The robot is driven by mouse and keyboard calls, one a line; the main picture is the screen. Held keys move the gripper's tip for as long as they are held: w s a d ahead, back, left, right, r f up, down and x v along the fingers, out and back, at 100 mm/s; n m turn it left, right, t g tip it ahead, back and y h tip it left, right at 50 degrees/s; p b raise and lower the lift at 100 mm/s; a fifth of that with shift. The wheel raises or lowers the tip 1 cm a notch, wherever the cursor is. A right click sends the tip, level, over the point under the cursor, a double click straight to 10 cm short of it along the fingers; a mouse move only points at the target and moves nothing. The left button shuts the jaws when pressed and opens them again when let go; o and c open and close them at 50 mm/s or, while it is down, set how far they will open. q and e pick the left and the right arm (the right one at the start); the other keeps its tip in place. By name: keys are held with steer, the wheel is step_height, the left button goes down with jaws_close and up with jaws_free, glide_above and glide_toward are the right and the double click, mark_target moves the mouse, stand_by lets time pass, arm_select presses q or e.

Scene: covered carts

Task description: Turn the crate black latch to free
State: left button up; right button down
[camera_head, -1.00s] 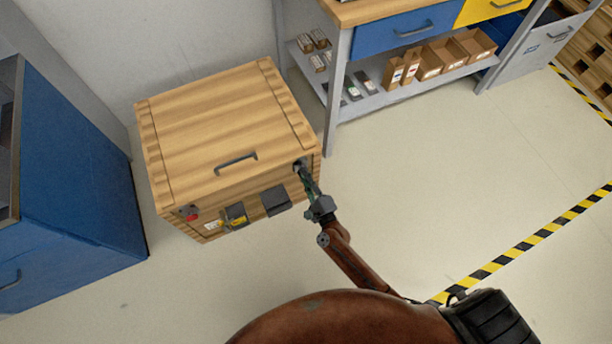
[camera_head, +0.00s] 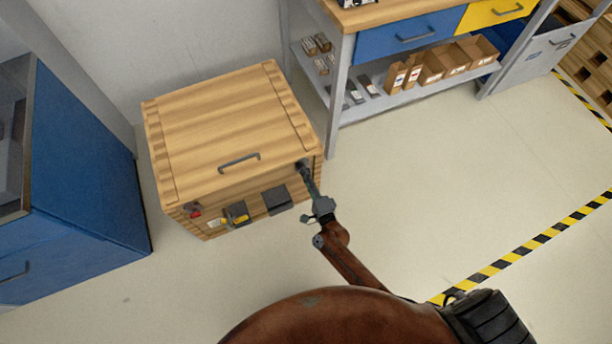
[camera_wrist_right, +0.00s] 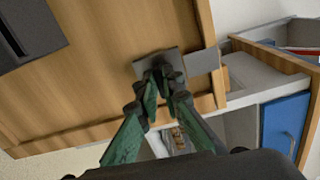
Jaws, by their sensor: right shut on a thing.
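The wooden crate (camera_head: 225,125) stands on the floor with its lid down and a grey handle (camera_head: 239,162) on top. My right gripper (camera_head: 305,172) is at the right end of the crate's front face. In the right wrist view the gripper (camera_wrist_right: 166,80) is shut on the black latch (camera_wrist_right: 158,64), a dark square piece on the wood. A grey plate (camera_wrist_right: 201,62) sits right beside it. The fingers hide part of the latch. A red latch (camera_head: 194,211) shows at the left end of the front. My left gripper is not in view.
A dark box (camera_head: 277,199) and a dark and yellow piece (camera_head: 237,214) are on the crate's front. A blue cabinet (camera_head: 80,180) stands left. A workbench (camera_head: 405,30) with shelved boxes stands behind right. The floor at right is clear.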

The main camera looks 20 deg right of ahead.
steer(key=c, duration=2.1)
jaws_free()
steer(key=shift+s, duration=0.15)
steer(key=s, duration=1.1)
steer(key=shift+s+d, duration=0.2)
steer(key=shift+s, duration=0.15)
